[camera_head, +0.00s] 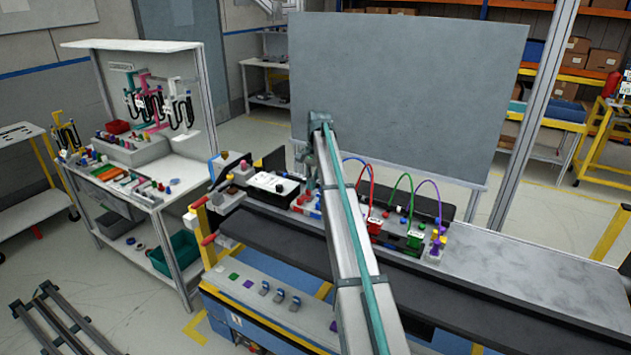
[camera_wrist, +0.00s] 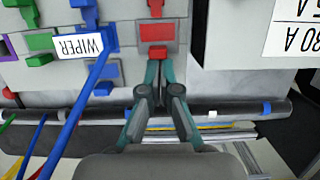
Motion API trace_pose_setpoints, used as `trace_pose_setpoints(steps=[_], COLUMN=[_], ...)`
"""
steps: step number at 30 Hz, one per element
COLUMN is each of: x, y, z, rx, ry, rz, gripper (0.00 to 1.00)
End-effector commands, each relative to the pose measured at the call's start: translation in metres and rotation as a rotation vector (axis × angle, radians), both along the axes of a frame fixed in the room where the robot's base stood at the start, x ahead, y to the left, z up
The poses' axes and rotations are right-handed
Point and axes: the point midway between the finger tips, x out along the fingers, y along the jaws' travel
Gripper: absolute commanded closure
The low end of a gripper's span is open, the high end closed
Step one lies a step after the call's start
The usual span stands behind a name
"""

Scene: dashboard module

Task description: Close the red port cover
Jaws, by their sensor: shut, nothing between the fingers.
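In the wrist view a red port piece (camera_wrist: 157,32) sits on a grey square mount, with a second small red piece (camera_wrist: 156,7) just above it at the top edge. I cannot tell for sure which red piece is the cover or how far it stands open. My gripper (camera_wrist: 157,64) is shut and empty, its fingertips just below the lower red piece, at the edge of its mount. Whether they touch is unclear. In the head view my arm hides most of this spot.
A blue port with a WIPER label (camera_wrist: 80,46) and a blue cable are left of the fingers, with a green port (camera_wrist: 38,42) beyond. A white labelled box (camera_wrist: 235,45) stands close on the right. A long grey bench (camera_head: 520,290) is clear at right.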

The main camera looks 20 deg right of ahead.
Motion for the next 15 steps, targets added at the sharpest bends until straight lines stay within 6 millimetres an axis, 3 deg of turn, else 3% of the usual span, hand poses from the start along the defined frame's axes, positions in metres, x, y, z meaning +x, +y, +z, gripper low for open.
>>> trace_pose_setpoints(steps=[15], x=[0.0007], y=[-0.0001], z=[-0.0015], rx=[0.01], ry=[0.013], rz=[0.006], gripper=[1.0])
